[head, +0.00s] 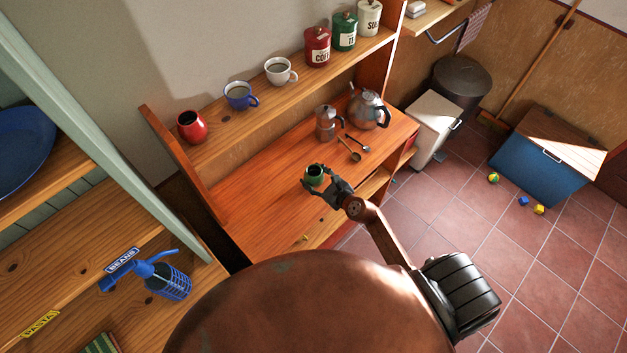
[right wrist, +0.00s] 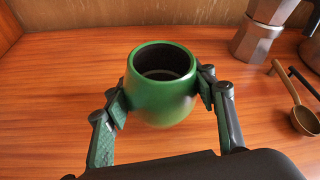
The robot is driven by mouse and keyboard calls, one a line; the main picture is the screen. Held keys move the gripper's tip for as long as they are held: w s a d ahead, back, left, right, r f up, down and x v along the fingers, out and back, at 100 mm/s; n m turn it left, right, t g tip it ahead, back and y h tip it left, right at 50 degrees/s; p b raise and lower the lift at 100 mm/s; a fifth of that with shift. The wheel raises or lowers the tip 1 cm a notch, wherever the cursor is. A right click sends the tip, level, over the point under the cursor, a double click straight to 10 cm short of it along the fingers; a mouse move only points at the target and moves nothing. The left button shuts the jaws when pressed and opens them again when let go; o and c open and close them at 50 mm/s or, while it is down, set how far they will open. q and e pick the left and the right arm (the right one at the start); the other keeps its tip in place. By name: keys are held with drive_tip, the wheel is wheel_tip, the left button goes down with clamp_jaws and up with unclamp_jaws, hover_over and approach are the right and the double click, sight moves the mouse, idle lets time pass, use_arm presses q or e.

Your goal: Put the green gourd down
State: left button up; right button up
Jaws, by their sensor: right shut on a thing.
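The green gourd (head: 315,175) is a round, hollow cup with a dark opening, upright at the lower shelf of the wooden unit. It also shows in the right wrist view (right wrist: 162,100), between the fingers. My right gripper (head: 324,190) is shut on it, one finger on each side. I cannot tell whether the gourd's base touches the wood, as its underside is hidden. My left gripper is not in view.
The wooden surface (head: 262,200) is clear left of the gourd. A moka pot (head: 327,124), a kettle (head: 369,110) and two spoons (head: 350,150) stand or lie behind and to the right. A red gourd (head: 190,126) and mugs (head: 240,96) stand on the upper shelf.

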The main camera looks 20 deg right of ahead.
drive_tip(key=shift+f, duration=1.1)
drive_tip(key=shift+f+b, duration=0.1)
drive_tip(key=shift+b, duration=0.3)
drive_tip(key=o, duration=1.3)
drive_tip(key=shift+s+f, duration=0.1)
drive_tip(key=shift+r, duration=0.2)
drive_tip(key=v, duration=1.2)
